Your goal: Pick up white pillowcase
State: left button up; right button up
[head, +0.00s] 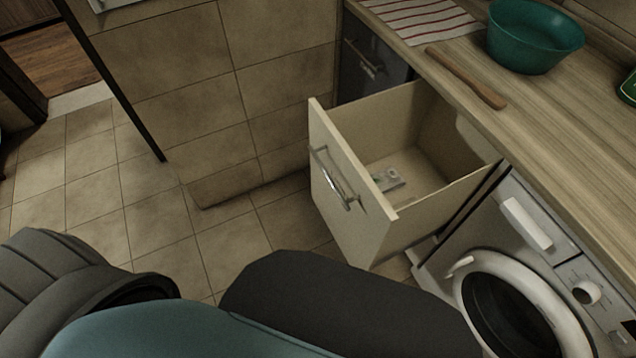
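I cannot make out a white pillowcase in the head view. The only cloth I see is a white one with red stripes (422,18), lying flat on the counter at the top. Neither of my grippers is in view; only dark and teal parts of my own body show along the bottom edge.
A drawer (345,190) stands pulled open, with a small pale item (389,180) inside. A white washing machine (528,222) is at the lower right. On the wooden counter (560,115) are a teal bowl (534,38) and a wooden stick (466,78). Tiled floor (130,190) is clear at left.

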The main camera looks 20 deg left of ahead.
aim_at(388, 179)
jog(key=z, duration=0.1)
jog(key=k, duration=1.05)
jog(key=u, duration=0.45)
jog(key=i, duration=1.55)
jog(key=z, duration=0.8)
